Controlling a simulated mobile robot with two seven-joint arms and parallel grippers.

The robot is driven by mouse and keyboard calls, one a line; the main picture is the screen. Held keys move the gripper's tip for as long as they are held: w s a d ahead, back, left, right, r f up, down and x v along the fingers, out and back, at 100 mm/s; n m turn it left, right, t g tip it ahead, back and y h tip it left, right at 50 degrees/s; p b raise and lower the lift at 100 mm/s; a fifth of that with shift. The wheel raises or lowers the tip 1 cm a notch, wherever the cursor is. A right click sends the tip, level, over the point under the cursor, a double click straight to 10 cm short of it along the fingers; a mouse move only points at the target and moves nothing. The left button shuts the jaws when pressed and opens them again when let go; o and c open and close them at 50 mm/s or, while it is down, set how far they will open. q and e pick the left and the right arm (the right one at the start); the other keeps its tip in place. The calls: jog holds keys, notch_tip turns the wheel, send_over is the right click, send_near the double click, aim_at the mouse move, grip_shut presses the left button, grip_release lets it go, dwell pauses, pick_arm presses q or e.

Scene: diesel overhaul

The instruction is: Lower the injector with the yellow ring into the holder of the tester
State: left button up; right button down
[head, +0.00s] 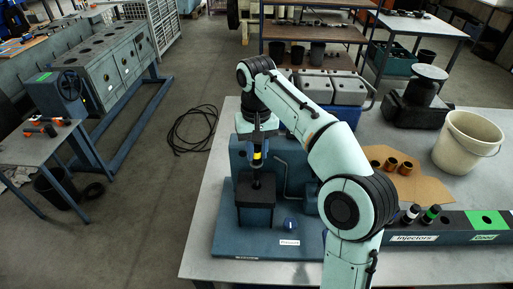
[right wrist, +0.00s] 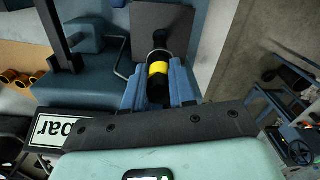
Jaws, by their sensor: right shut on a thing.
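The injector with the yellow ring (head: 257,156) hangs upright below my right gripper (head: 257,138) in the head view. In the right wrist view, the blue fingers of the right gripper (right wrist: 158,92) are shut around the dark injector body, with its yellow ring (right wrist: 158,68) showing. The tester (head: 225,240) is a blue base with a back block and a pipe. Its holder (head: 257,192), a dark-topped block, is directly below the injector. The injector's lower end is at or just over the holder top; I cannot tell whether it has entered. My left gripper is not in view.
A rack labelled "Injectors" (head: 412,238) holds other injectors (head: 430,214) at the right, beside a green section (head: 487,220). Brown rings (head: 390,164) lie on cardboard. A white bucket (head: 468,142) stands behind. The bench's front left is clear.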

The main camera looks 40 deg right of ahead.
aim_at(256, 158)
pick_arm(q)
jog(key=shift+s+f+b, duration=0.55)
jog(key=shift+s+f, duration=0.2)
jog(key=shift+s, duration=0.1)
pick_arm(e)
jog(key=shift+f, duration=1.5)
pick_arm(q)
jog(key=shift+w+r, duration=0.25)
pick_arm(e)
jog(key=shift+r, duration=0.1)
jog(key=shift+w, duration=0.15)
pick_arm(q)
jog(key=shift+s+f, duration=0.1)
pick_arm(e)
jog(key=shift+f, duration=0.3)
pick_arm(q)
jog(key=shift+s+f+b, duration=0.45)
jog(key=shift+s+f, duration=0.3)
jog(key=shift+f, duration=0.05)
pick_arm(e)
jog(key=shift+f, duration=1.55)
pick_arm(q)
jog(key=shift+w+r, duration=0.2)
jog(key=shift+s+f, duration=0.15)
pick_arm(e)
jog(key=shift+f, duration=0.2)
